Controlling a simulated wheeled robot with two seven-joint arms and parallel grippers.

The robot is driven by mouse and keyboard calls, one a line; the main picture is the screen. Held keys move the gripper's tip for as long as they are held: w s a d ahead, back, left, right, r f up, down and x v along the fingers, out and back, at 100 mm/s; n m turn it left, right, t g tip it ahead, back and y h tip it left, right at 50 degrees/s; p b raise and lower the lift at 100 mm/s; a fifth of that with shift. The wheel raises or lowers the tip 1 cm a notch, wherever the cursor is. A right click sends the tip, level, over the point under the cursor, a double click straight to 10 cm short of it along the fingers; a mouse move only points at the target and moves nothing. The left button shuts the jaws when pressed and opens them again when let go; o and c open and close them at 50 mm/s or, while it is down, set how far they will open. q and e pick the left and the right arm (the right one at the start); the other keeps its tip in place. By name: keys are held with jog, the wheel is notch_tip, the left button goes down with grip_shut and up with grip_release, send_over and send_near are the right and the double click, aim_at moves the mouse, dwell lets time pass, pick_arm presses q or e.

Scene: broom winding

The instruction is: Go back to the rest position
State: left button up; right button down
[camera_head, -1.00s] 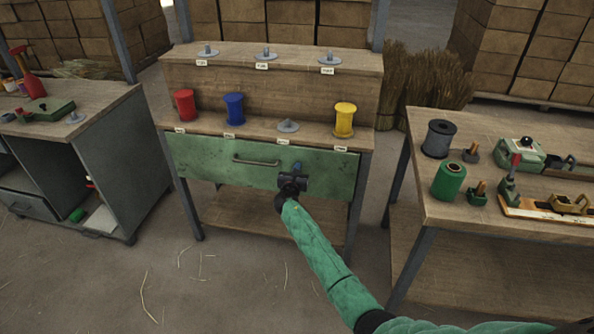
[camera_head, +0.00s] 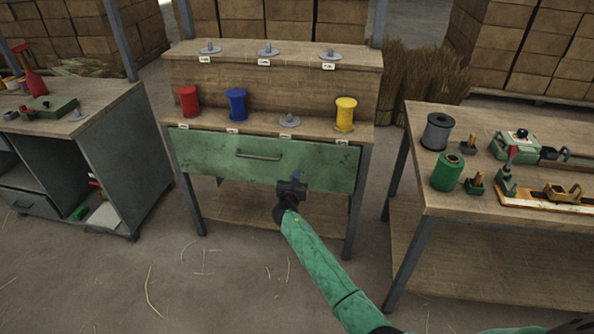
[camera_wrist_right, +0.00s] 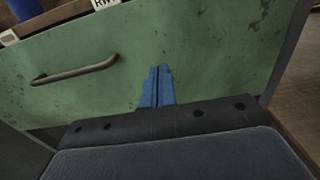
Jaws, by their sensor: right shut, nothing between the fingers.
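My right gripper (camera_head: 295,176) is in front of the lower part of the green drawer front in the head view, to the right of the drawer handle (camera_head: 258,156). Its blue fingers are together and empty in the right wrist view (camera_wrist_right: 157,86). There the green drawer front (camera_wrist_right: 210,50) fills the background and the handle (camera_wrist_right: 75,70) is to the left. The drawer looks shut. I cannot tell the exact gap between the fingertips and the drawer front. My left gripper is not in view.
A red spool (camera_head: 188,102), a blue spool (camera_head: 236,106) and a yellow spool (camera_head: 345,114) stand on the drawer bench, with an empty peg (camera_head: 289,121) between blue and yellow. The right table (camera_head: 440,195) holds grey and green spools and tools. A grey cabinet (camera_head: 135,160) stands left.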

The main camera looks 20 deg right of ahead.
jog(key=s+a+r+m+g+y, duration=0.2)
jog(key=s+a+m+g+y, duration=0.15)
jog(key=s+m, duration=0.8)
jog(key=s+a+r+m+g+y+p, duration=0.1)
jog(key=s+a+r+m+g+y, duration=0.35)
jog(key=s, duration=1.25)
jog(key=s+a+f+m+g+y, duration=0.15)
jog(key=s+a+m, duration=0.35)
jog(key=s+m, duration=0.8)
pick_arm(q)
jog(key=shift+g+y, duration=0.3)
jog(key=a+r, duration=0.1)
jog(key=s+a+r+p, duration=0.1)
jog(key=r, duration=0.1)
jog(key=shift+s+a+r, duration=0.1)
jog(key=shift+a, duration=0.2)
pick_arm(e)
jog(key=s+f+g, duration=0.2)
jog(key=s+f, duration=0.1)
jog(key=s, duration=0.7)
jog(key=s+f+n+g, duration=0.1)
jog(key=s+f, duration=0.3)
jog(key=s, duration=0.6)
jog(key=shift+g+y, duration=0.35)
jog(key=shift+g, duration=0.2)
